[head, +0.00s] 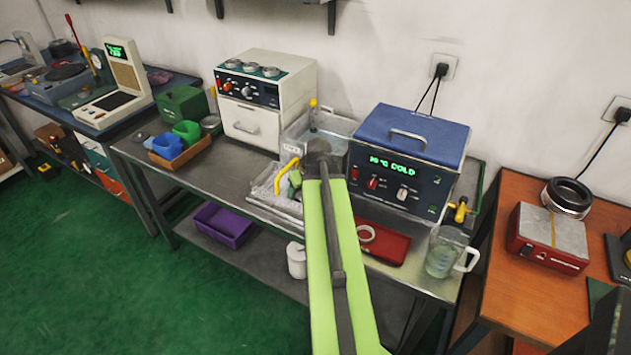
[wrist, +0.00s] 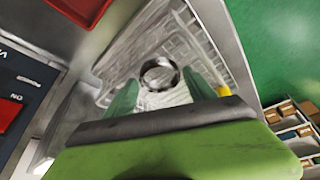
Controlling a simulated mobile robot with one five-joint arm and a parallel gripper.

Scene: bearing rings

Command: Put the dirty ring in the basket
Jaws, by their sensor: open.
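A grey metal ring (wrist: 146,76) with a dark inner edge lies in the wire basket (wrist: 198,45), seen between my fingers in the wrist view. I cannot tell whether it is dirty. The basket (head: 262,190), with a yellow handle (head: 288,166), stands on the steel bench left of my arm in the head view. My gripper (wrist: 161,84) is open above the basket, its green fingers on either side of the ring and apart from it. In the head view my gripper (head: 294,180) is partly hidden by my arm.
A blue-lidded bath (head: 413,135) stands behind the red tray. A glass jug (head: 441,252) stands at the bench's right end. A steel basin (head: 330,125) is behind the basket. Blue and green cups sit in an orange tray (head: 180,158) at left.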

